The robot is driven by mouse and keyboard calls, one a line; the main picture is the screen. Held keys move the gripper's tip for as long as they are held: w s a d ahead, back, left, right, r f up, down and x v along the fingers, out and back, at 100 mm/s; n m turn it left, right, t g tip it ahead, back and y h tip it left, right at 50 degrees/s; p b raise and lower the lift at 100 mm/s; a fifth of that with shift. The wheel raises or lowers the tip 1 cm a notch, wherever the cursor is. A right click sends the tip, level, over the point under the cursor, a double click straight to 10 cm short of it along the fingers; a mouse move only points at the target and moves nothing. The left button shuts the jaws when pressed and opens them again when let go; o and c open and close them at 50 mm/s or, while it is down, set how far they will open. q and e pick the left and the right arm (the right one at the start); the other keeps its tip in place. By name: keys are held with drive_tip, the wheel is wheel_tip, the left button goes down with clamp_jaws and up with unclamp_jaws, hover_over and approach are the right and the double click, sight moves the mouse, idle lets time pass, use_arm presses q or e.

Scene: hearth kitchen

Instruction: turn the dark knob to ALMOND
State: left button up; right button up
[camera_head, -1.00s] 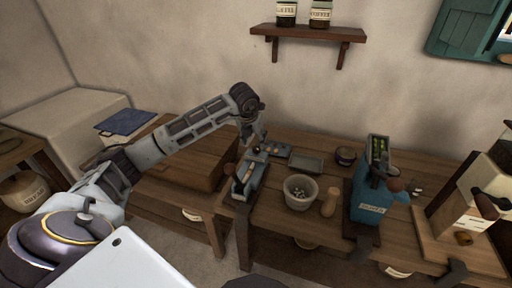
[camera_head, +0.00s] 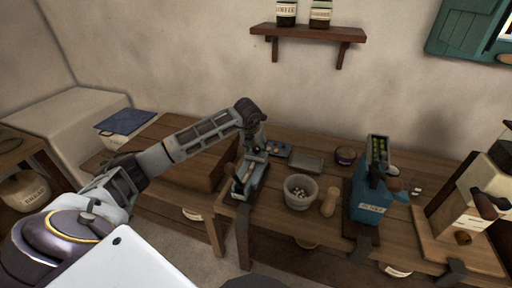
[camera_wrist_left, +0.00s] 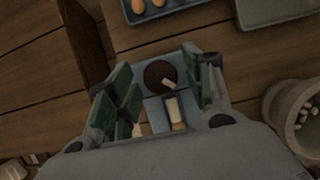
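The dark round knob (camera_wrist_left: 158,73) sits on a blue-grey device, with a small pale pointer or peg at its lower right edge. A pale block (camera_wrist_left: 173,111) is in the device just below the knob. In the head view the device (camera_head: 243,186) stands at the table's left front; the knob is hard to make out there. My left gripper (camera_head: 255,150) is above the device's far end, pointing down. In the wrist view its green-padded fingers are apart on either side of the knob, with nothing between them gripped. I cannot read any ALMOND label. My right gripper is not in view.
A tray with egg-like items (camera_wrist_left: 148,16) and a grey-green tray (camera_head: 306,162) lie behind the device. A bowl with pale pieces (camera_head: 300,203) stands to its right, beside a wooden piece (camera_head: 330,203) and a blue dispenser (camera_head: 366,207). A wooden box (camera_head: 196,171) is at left.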

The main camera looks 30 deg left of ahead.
use_arm(q)
drive_tip(key=c, duration=0.8)
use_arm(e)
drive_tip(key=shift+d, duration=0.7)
